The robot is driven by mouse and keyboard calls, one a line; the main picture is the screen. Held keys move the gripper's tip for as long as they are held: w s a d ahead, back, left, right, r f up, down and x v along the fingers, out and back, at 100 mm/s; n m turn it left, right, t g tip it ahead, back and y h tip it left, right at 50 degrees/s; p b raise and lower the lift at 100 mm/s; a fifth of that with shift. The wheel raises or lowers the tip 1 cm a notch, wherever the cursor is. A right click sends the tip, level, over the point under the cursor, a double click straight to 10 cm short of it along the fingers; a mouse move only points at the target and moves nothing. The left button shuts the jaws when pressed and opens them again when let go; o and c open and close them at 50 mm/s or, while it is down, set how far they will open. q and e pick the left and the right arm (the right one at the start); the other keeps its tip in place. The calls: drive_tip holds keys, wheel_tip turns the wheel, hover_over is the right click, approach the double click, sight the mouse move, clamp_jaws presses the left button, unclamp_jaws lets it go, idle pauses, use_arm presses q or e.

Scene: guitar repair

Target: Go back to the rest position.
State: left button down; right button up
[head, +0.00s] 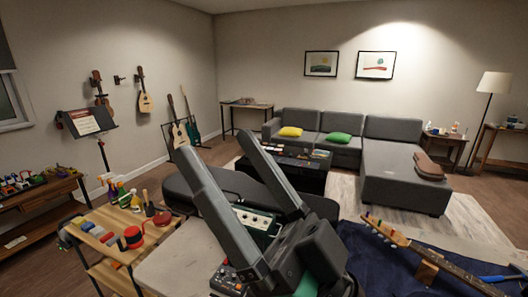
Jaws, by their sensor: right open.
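My right gripper (217,146) is large and close to the camera in the middle of the head view. Its two grey fingers point up and to the left, spread apart, with nothing between them. Its dark body is at the lower middle, above the workbench. It hides part of the bench and of the dark case behind it. My left gripper is not in view.
A guitar neck (425,252) rests on a wooden support on a dark blue cloth (375,262) at the right. A wooden cart (98,221) with bottles and tape stands at the left. A grey sofa (400,188) is farther back.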

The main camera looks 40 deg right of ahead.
drive_tip(key=d+r+h, duration=0.1)
drive_tip(key=s+r+h, duration=0.1)
drive_tip(key=h, duration=0.1)
drive_tip(key=d+r+h, duration=0.1)
drive_tip(key=shift+s+d+t+h, duration=0.2)
drive_tip(key=shift+d+t+h, duration=0.1)
drive_tip(key=shift+t+h, duration=0.1)
drive_tip(key=shift+y, duration=0.3)
wheel_tip(320, 180, up, 36)
drive_tip(key=p, duration=3.6)
